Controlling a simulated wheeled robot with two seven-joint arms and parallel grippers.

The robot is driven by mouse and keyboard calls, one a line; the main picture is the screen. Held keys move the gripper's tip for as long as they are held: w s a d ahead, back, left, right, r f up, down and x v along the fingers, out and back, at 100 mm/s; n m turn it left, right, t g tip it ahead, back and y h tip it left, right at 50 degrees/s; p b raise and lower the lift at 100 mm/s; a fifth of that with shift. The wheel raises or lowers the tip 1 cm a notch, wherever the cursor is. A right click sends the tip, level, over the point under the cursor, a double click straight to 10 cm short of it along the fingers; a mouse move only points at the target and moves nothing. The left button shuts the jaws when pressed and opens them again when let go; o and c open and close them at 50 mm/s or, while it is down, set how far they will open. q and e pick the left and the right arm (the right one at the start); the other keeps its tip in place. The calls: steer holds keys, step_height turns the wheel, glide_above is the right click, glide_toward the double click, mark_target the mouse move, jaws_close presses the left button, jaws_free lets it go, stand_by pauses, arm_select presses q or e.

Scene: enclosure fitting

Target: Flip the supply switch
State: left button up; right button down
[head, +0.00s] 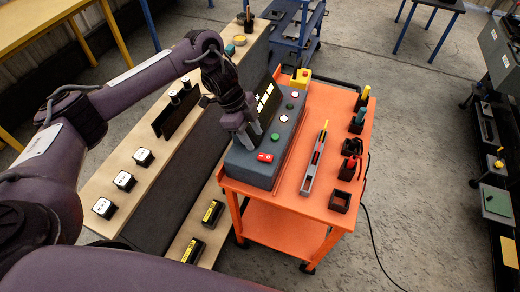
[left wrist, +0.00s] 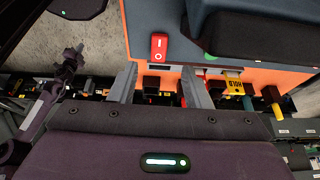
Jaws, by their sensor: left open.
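The supply switch (head: 265,157) is a small red rocker on the front end of the grey control box (head: 252,169). In the left wrist view the red switch (left wrist: 159,46) shows white I and O marks, and which side is pressed is not clear. My left gripper (head: 245,142) is over the box, close to the switch. Its two fingers (left wrist: 160,88) are apart with nothing between them. In the wrist view the switch lies just beyond the fingertips, roughly centred between them. My right gripper is not in view.
Tools and holders line the cart's right side. A wooden bench (head: 117,205) stands left.

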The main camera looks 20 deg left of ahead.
mark_target(263, 156)
arm_select(q)
steer(key=x, duration=0.5)
steer(key=shift+f+p, duration=0.4)
steer(key=shift+x, duration=0.8)
